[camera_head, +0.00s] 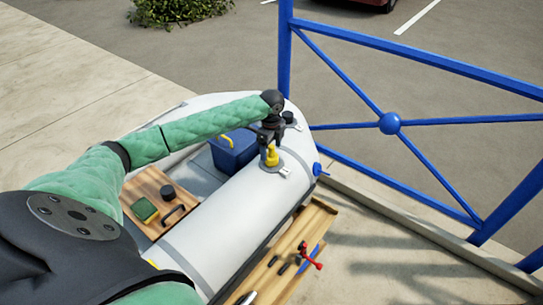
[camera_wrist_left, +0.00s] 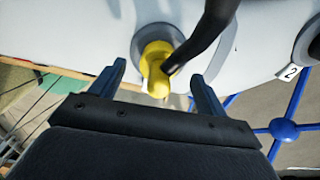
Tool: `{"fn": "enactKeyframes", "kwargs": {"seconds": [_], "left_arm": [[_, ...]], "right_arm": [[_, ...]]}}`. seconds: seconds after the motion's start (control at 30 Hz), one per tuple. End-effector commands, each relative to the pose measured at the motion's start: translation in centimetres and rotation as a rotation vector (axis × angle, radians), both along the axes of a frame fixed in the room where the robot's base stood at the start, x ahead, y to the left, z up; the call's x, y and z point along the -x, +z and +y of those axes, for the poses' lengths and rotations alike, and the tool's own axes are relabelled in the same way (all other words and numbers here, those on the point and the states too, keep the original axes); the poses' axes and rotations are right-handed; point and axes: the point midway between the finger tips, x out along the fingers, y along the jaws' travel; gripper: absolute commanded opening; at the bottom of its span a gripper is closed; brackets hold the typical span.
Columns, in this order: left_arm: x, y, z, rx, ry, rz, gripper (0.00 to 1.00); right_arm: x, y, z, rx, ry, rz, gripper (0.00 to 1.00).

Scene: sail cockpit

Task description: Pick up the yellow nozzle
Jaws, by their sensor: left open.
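The yellow nozzle (camera_head: 271,157) stands on a round grey fitting on the pale tube of the inflatable boat (camera_head: 215,215). In the left wrist view the nozzle (camera_wrist_left: 157,68) lies between and just beyond the two fingers, with a dark hose-like piece crossing in front of its right side. My left gripper (camera_head: 268,138) is above the nozzle in the head view; its fingers (camera_wrist_left: 160,88) are open and apart, with nothing held. Whether either finger touches the nozzle cannot be told. My right gripper is not seen.
A blue box (camera_head: 234,152) sits inside the boat. A wooden board (camera_head: 150,190) bears a sponge (camera_head: 144,209) and a black puck-like piece. A wooden bench (camera_head: 318,225) with small tools runs along the boat's right side. A blue railing (camera_head: 390,123) stands at the right.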

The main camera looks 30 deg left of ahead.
Motion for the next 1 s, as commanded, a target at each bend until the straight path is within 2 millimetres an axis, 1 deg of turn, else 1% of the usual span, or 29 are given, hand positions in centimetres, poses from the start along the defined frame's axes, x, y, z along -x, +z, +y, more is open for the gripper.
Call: {"fn": "enactKeyframes", "kwargs": {"seconds": [0.03, 0.07, 0.2, 0.3, 0.4, 0.53, 0.57, 0.6, 0.67, 0.7, 0.8, 0.83, 0.87, 1.0], "left_arm": [[0.1, -0.5, -0.1, 0.000, 0.000, 0.004, 0.75], [0.1, -0.9, -0.1, 0.000, 0.001, 0.003, 0.75], [0.1, -2.9, -0.2, 0.001, 0.001, 0.003, 0.75], [0.1, -3.8, -0.2, 0.000, 0.000, 0.001, 0.75], [0.1, -4.2, -0.2, -0.001, -0.001, 0.000, 0.75], [0.1, -4.2, -0.2, -0.001, -0.001, 0.000, 0.75], [0.1, -4.2, -0.2, -0.001, -0.001, 0.000, 0.73], [0.1, -4.2, -0.2, -0.001, 0.000, 0.000, 0.66], [0.1, -4.2, -0.2, -0.001, 0.000, 0.000, 0.54], [0.1, -4.2, -0.2, -0.001, 0.000, 0.000, 0.46], [0.1, -4.2, -0.2, -0.001, 0.000, 0.000, 0.27], [0.1, -4.2, -0.2, -0.001, 0.000, 0.000, 0.27], [0.1, -4.1, -0.2, -0.001, 0.000, 0.000, 0.23], [0.1, -4.1, -0.2, -0.001, 0.000, 0.000, 0.23]], "right_arm": [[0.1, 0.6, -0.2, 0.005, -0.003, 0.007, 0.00], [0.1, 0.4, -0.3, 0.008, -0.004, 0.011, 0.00], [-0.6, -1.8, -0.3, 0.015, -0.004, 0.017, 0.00], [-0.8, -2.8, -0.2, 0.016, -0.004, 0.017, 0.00], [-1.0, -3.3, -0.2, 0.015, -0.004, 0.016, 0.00], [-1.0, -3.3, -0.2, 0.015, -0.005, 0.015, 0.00], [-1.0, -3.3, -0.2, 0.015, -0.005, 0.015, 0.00], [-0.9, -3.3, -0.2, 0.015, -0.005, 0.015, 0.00], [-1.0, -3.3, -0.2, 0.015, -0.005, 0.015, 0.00], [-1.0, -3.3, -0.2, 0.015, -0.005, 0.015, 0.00], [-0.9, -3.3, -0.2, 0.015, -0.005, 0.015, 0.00], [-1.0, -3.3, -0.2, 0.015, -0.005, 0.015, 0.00], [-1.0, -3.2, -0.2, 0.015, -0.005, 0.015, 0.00], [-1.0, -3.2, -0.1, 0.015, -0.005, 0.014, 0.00]]}}
